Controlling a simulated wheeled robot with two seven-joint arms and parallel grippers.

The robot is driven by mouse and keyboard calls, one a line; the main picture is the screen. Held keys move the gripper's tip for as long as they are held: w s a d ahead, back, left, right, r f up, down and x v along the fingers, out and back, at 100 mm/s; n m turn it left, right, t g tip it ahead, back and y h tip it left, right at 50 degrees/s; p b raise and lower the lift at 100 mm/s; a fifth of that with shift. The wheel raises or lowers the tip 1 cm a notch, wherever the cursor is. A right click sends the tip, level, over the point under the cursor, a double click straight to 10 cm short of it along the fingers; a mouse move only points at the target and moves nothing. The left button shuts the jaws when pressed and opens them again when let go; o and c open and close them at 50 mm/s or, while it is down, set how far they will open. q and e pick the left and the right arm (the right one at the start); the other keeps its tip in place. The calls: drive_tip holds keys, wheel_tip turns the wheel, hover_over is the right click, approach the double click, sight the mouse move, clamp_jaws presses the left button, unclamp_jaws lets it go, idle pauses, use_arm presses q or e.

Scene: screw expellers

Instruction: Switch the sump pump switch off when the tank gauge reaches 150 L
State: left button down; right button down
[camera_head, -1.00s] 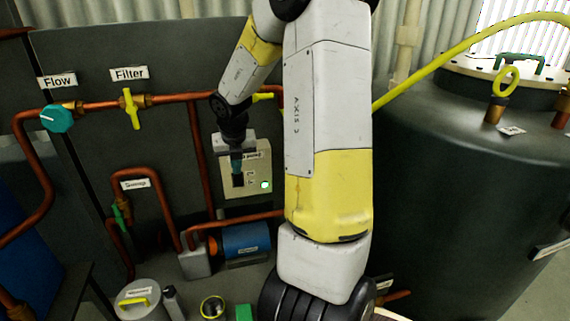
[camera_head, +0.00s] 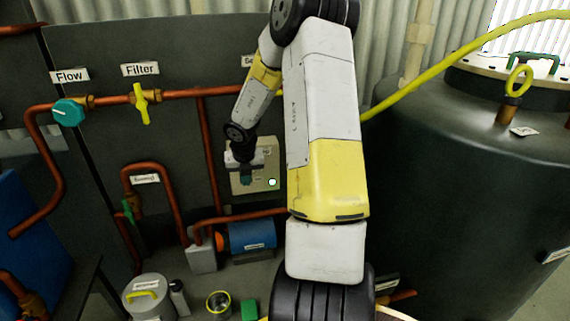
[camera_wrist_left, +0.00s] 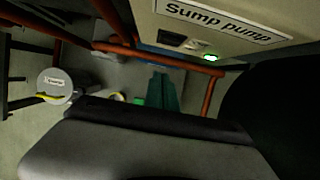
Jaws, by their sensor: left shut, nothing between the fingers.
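The sump pump switch box (camera_head: 265,158) is a beige panel on the dark wall, partly covered by my left arm in the head view. In the left wrist view the box (camera_wrist_left: 165,12) carries a "Sump pump" label, a dark switch (camera_wrist_left: 185,41) and a lit green lamp (camera_wrist_left: 211,57). The switch position is unclear. My left gripper (camera_head: 246,180) is shut and empty in front of the box's lower left part. Its green fingers (camera_wrist_left: 163,92) show below the switch in the wrist view, apart from it. No tank gauge reading is visible. My right gripper is out of view.
Copper pipes (camera_head: 207,150) run along the wall and below the box. A blue pump (camera_head: 250,236) sits beneath it. A large dark tank (camera_head: 450,190) fills the right side. A lidded grey canister (camera_head: 148,298) stands on the floor at lower left.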

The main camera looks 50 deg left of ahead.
use_arm(q)
drive_tip(key=shift+w+a+f, duration=0.1)
drive_tip(key=shift+w+a, duration=0.25)
drive_tip(key=shift+a, duration=0.3)
drive_tip(key=shift+w+a+f, duration=0.1)
drive_tip(key=shift+w+a, duration=0.3)
drive_tip(key=shift+a, duration=0.2)
drive_tip(key=shift+w+a, duration=0.35)
drive_tip(key=shift+a, duration=0.3)
